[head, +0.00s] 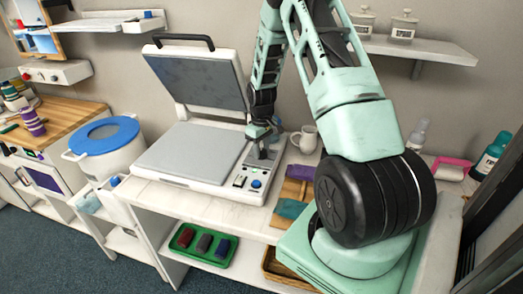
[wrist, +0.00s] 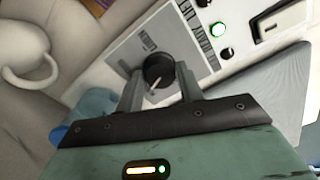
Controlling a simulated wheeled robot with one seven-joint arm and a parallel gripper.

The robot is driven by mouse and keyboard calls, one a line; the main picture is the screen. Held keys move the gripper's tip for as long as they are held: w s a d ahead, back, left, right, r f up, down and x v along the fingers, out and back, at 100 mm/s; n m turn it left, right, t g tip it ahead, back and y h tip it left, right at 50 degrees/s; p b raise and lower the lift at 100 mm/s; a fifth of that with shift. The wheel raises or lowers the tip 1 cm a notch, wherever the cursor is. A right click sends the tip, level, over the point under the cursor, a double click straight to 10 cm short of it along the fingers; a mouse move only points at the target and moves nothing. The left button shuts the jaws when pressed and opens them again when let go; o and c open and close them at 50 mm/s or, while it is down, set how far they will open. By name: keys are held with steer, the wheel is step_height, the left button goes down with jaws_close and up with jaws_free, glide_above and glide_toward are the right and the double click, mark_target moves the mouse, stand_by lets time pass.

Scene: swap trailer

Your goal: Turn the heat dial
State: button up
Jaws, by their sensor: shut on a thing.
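The heat dial (wrist: 158,70) is a round black knob with a pale pointer mark, on the grey control panel of the press. My gripper (wrist: 160,80) is shut on it, with one finger on each side of the knob. In the head view, my gripper (head: 263,150) reaches down to the panel at the right side of the white heat press (head: 190,150). The dial is hidden there behind the fingers. The press stands open, with its grey upper plate (head: 203,80) tilted up.
A white mug (head: 305,139) stands right of the press. A white bucket with a blue rim (head: 103,135) stands to its left.

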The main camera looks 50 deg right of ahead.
mark_target(262, 151)
steer(key=m+b, duration=0.1)
steer(key=m, duration=0.4)
steer(key=shift+m, duration=2.5)
steer(key=o, duration=1)
step_height(262, 151, up, 17)
steer(key=b, duration=0.3)
steer(key=shift+r, duration=0.2)
